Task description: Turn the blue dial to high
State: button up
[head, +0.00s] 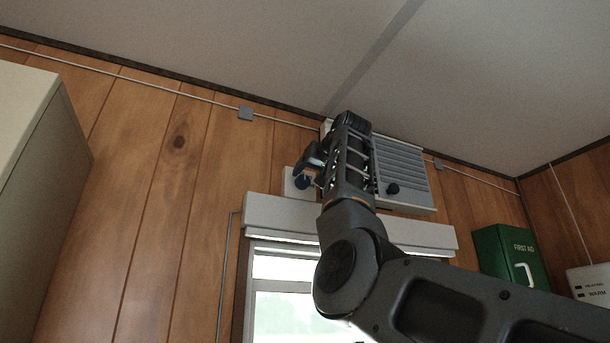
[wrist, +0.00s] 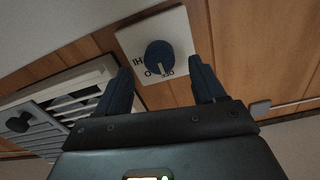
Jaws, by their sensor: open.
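The blue dial (wrist: 158,55) sits on a white square wall plate (wrist: 181,22) in the wrist view. Upside-down lettering shows around it: HI at one side, and an O and what looks like OFF by the white pointer line, which points toward this lower lettering. The dial also shows small in the head view (head: 303,183), partly hidden by my gripper. My gripper (wrist: 160,68) is open and empty, its two dark blue fingers on either side of the dial in the picture. I cannot tell how near they are in depth.
A louvred grey-white wall unit (head: 402,160) with a black knob (head: 392,188) is right beside my gripper. A window with a white head box (head: 270,212) is below. A green first-aid box (head: 508,252) is at right, a pale cabinet (head: 40,140) at left.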

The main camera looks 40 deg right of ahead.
aim_at(305, 181)
jog(key=shift+p+x, duration=0.55)
jog(key=shift+x, duration=1.2)
jog(key=shift+d, duration=0.1)
jog(key=shift+s, duration=0.1)
jog(key=c, duration=1.1)
